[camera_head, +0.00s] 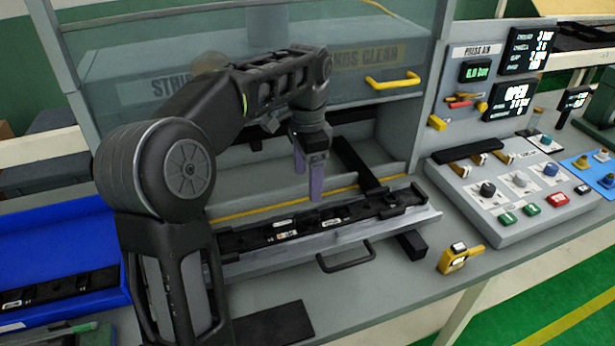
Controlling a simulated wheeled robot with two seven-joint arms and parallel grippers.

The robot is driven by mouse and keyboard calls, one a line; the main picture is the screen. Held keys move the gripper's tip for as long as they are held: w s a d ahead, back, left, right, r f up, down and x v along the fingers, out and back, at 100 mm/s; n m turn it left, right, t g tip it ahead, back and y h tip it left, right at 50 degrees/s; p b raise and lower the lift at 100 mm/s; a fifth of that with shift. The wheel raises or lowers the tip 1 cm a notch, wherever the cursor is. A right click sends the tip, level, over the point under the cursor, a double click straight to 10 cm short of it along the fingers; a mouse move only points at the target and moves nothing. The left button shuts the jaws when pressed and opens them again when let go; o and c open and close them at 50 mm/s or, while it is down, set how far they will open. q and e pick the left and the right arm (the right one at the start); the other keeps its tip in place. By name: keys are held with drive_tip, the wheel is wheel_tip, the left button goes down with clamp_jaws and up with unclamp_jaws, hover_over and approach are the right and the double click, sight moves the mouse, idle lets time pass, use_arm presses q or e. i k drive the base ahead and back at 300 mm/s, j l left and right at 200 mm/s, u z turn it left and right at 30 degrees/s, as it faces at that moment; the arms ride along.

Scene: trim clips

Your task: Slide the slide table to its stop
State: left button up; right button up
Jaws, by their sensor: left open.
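The slide table (400,226) is a grey tray with a black handle (346,257) on its front. It sits in front of the press opening, partly on dark rails (357,163). A long black trim part (322,218) with small pale labels lies along it. My left gripper (308,181) points down above the back of the tray, behind the trim part. Its two purple-grey fingers are apart with nothing seen between them. My left arm hides the left end of the tray. My right gripper is not in the view.
A yellow-handled clear guard (393,80) is above the opening. A button panel (520,184) stands at the right, with a yellow handheld device (459,258) in front of it. A blue bin (60,262) with black parts is at the left. The bench front is clear around the handle.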

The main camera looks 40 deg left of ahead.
sight(390, 222)
drive_tip(key=k+l, duration=0.8)
drive_tip(key=l, duration=0.1)
